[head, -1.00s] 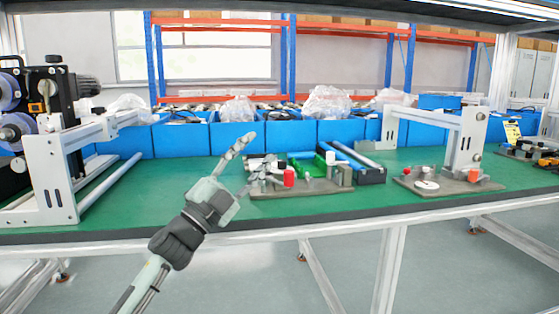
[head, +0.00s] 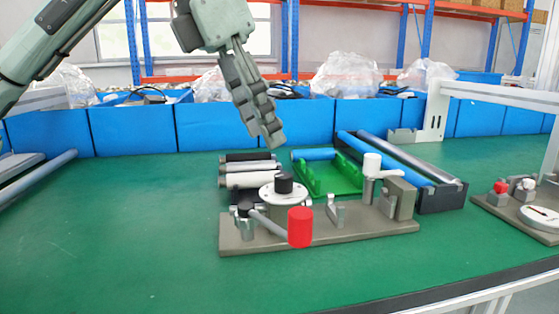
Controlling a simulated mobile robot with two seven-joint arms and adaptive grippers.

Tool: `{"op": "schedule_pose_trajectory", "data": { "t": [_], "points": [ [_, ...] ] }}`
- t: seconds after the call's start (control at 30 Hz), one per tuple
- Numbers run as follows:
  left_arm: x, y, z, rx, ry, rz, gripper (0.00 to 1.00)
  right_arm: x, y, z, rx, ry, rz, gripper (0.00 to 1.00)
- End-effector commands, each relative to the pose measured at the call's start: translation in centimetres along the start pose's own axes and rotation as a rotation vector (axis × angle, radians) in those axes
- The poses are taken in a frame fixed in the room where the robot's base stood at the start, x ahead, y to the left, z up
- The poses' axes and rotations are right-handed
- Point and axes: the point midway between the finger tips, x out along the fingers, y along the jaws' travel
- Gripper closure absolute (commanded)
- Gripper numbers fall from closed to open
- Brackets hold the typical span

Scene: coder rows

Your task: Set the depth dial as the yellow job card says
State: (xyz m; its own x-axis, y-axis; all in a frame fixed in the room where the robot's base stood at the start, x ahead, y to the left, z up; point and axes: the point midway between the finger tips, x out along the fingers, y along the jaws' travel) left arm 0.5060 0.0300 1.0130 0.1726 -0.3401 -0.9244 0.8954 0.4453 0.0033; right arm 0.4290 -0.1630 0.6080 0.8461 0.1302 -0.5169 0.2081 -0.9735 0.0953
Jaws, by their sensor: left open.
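A white round dial with a black knob (head: 284,189) stands on a grey fixture plate (head: 340,236) in the middle of the bench. Another flat white dial (head: 541,218) lies on a second fixture at the right edge, partly cut off. I cannot tell which one is the depth dial, and no markings are readable. The yellow job card is not in view now. My left gripper (head: 265,128) is open and empty, fingers pointing down, seen almost edge-on above and behind the black knob, apart from it. My right gripper is not in view.
A red-capped lever (head: 300,227) juts out at the fixture's front, and a white-capped post (head: 372,165) rises at its right. Rollers (head: 250,179), a green tray (head: 330,178) and a dark tray with bars (head: 440,196) lie behind.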

Motion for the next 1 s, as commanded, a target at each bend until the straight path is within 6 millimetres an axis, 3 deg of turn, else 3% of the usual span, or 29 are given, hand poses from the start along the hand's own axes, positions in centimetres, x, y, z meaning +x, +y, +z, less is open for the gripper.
{"op": "schedule_pose_trajectory", "data": {
  "t": [0.4,0.8,1.0],
  "points": [
    [6.2,-0.1,0.0,0.001,0.001,-0.005,0.57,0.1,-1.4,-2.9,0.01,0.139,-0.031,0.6],
    [7.2,-0.1,0.0,0.002,-0.001,-0.005,0.57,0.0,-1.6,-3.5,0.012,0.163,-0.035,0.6],
    [7.2,-0.1,0.0,0.002,-0.001,-0.005,0.8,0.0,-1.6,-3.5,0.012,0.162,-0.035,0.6]
  ]
}}
